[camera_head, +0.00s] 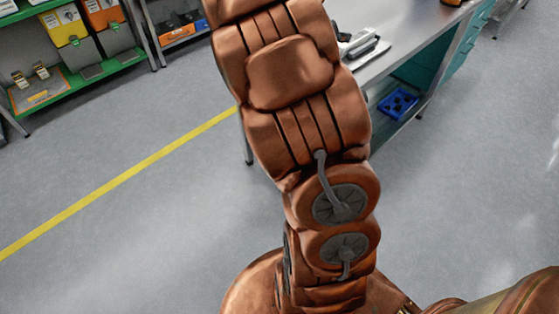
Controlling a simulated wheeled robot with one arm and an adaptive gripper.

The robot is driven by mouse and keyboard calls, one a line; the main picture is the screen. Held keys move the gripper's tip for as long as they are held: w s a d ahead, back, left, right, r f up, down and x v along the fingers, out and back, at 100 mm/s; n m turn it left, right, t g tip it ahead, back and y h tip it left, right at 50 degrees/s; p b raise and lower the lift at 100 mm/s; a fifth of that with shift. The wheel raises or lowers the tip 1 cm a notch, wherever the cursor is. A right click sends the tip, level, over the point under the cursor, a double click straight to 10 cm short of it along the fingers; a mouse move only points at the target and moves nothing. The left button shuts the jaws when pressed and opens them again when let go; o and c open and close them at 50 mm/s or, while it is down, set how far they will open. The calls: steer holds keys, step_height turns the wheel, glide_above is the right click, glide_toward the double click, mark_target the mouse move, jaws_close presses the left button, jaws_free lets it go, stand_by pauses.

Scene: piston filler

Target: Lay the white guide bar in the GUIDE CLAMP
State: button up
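My copper-coloured arm rises through the middle of the head view and leaves it at the top edge. My gripper is out of view. I cannot make out the white guide bar or the GUIDE CLAMP. A small pale and dark device on a light base (372,54) sits on the grey table (405,58) just right of my arm. I cannot tell what it is, and my arm may hide part of it.
Below the table lies a blue tray (398,103) on a lower shelf, beside teal drawers (470,45). A green-edged rack (100,70) with yellow and orange bins stands at upper left. A yellow line (120,180) crosses the open grey floor.

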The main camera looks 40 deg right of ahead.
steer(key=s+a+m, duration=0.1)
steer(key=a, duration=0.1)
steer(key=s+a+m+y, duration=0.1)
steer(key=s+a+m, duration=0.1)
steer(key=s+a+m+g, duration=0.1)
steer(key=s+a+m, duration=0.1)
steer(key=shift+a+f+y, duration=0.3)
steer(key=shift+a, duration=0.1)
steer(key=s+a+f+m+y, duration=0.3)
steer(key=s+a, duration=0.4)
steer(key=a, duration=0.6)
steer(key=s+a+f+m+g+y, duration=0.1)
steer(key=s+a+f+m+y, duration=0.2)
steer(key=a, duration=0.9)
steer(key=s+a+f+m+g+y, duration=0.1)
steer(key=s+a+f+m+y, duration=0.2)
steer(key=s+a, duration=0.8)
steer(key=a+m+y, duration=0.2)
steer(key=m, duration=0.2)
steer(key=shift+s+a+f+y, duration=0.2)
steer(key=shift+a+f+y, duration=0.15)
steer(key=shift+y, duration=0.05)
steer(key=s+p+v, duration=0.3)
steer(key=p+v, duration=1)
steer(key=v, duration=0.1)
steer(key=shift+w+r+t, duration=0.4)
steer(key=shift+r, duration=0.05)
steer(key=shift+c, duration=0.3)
